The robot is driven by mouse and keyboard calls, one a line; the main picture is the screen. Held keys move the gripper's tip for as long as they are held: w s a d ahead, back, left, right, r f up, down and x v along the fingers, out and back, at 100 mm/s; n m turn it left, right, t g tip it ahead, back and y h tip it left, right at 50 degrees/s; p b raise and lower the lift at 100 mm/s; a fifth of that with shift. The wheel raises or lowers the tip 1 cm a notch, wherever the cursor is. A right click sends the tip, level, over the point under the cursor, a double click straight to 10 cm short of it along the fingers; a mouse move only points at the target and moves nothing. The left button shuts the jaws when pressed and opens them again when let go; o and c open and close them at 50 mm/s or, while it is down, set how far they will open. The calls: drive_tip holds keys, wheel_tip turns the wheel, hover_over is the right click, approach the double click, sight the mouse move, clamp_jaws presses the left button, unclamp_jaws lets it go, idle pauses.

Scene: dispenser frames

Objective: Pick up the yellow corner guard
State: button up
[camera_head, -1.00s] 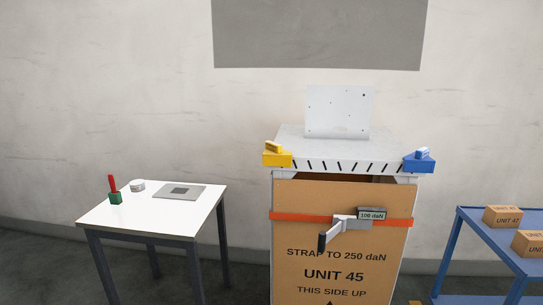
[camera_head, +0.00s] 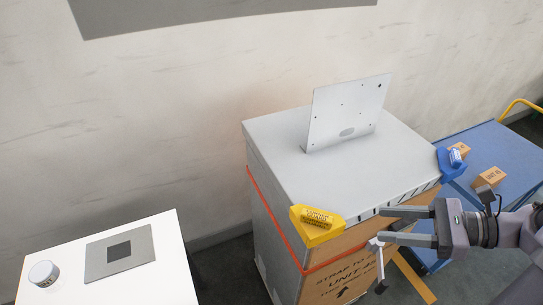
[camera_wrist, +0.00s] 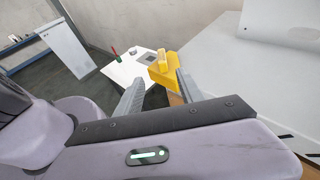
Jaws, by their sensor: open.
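The yellow corner guard (camera_head: 317,225) sits on the near left corner of the white-topped unit (camera_head: 272,145), with dark lettering on its raised block. In the wrist view the guard (camera_wrist: 165,72) shows ahead, between and beyond the two fingers, closer to the right one. My gripper (camera_head: 378,225) is open and empty, with its fingers pointing left at the guard. In the head view a gap separates the fingertips from the guard. The fingers are in front of the unit's striped front edge. The guard's underside is hidden.
A blue corner guard (camera_head: 449,160) sits on the unit's right corner. A perforated upright plate (camera_head: 345,112) stands on top. A ratchet handle (camera_head: 381,262) sticks out below my gripper. A white table (camera_head: 150,285) stands left, a blue cart (camera_head: 510,150) with boxes right.

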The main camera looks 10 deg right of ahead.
drive_tip(key=b, duration=0.2)
approach(322, 217)
drive_tip(key=x, duration=0.5)
drive_tip(key=shift+a+f, duration=0.1)
drive_tip(key=shift+f, duration=0.05)
drive_tip(key=b+x, duration=0.1)
drive_tip(key=x, duration=0.5)
drive_tip(key=shift+w, duration=0.1)
drive_tip(key=shift+c, duration=1)
clamp_jaws()
